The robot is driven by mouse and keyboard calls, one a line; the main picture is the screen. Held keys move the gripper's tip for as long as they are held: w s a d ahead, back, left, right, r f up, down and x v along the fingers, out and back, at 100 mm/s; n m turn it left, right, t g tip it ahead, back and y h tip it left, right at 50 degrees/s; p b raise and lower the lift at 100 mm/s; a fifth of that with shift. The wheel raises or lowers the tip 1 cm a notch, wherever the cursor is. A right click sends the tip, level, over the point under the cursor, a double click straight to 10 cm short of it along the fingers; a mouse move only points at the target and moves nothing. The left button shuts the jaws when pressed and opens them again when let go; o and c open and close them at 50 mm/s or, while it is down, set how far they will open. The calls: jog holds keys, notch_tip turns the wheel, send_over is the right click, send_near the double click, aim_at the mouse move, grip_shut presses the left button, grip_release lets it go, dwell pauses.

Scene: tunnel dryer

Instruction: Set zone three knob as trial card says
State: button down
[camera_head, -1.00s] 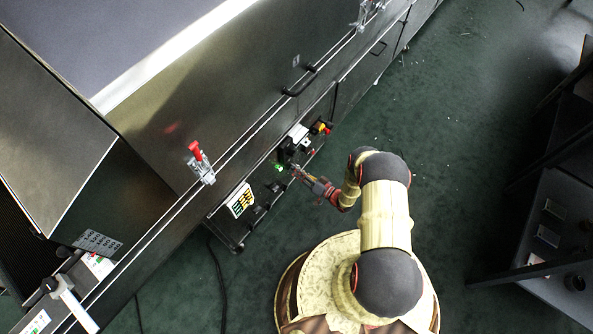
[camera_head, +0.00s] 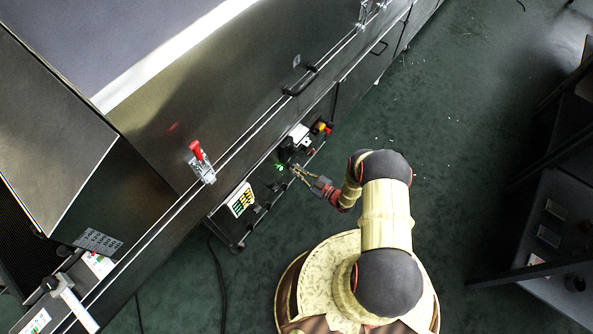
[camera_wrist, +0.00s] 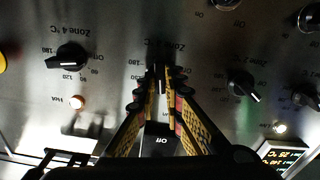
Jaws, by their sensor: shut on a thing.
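My gripper (camera_wrist: 161,88) is shut on the zone three knob (camera_wrist: 159,72) at the middle of the control panel in the wrist view. Its fingers hide most of this black knob and part of its scale, so I cannot read its setting. The panel lettering appears upside down. The zone 4 knob (camera_wrist: 68,58) is to the left and another black zone knob (camera_wrist: 244,86) is to the right, both clear of the fingers. In the head view my gripper (camera_head: 297,173) reaches the dark panel on the dryer's side. I cannot make out a readable trial card.
A red-handled clamp (camera_head: 199,160) stands on the dryer's edge above the panel. A black cable (camera_head: 218,275) lies on the floor. The green floor right of my arm is open up to a dark shelf (camera_head: 545,225).

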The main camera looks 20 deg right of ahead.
jog(key=shift+n, duration=0.6)
jog(key=c, duration=1.9)
grip_release()
jog(key=v, duration=1.2)
